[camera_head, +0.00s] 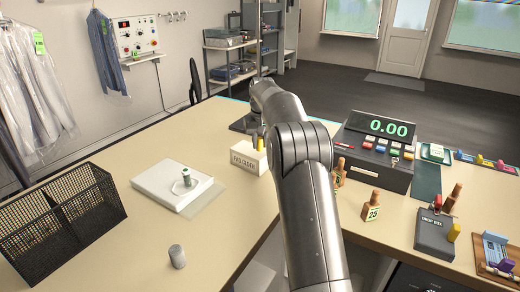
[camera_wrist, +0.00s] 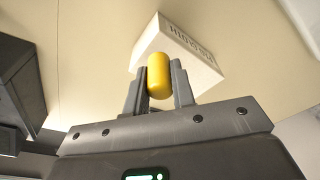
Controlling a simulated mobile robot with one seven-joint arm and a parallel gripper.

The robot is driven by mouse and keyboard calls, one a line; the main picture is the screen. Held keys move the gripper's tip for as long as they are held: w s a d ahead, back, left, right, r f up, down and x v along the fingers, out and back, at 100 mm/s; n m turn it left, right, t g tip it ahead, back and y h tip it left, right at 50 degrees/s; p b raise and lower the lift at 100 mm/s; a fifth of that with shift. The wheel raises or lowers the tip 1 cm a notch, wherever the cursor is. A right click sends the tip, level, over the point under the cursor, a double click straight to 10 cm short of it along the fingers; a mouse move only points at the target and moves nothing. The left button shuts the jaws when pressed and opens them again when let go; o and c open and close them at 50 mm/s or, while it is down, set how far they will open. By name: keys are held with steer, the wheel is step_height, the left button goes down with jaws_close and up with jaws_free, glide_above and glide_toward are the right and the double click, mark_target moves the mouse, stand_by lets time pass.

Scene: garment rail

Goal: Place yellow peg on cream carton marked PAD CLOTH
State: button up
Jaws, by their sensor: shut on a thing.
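The yellow peg (camera_wrist: 159,77) is held between the two fingers of my gripper (camera_wrist: 158,83) in the wrist view. In the head view the peg (camera_head: 260,145) shows as a small yellow bit at the carton's top, and my gripper (camera_head: 257,138) is mostly hidden behind my arm. The cream carton (camera_head: 246,160) marked PAD CLOTH stands on the table; it also shows beyond the peg in the wrist view (camera_wrist: 181,48). The peg is over or at the carton's top; I cannot tell whether they touch.
A cash register (camera_head: 378,150), tagged wooden pieces (camera_head: 372,207) and a grey box (camera_head: 434,235) with another yellow piece are to the right.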

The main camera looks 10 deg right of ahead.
mark_target(260, 149)
steer(key=shift+f, duration=1.5)
steer(key=o, duration=1)
steer(key=shift+f, duration=0.15)
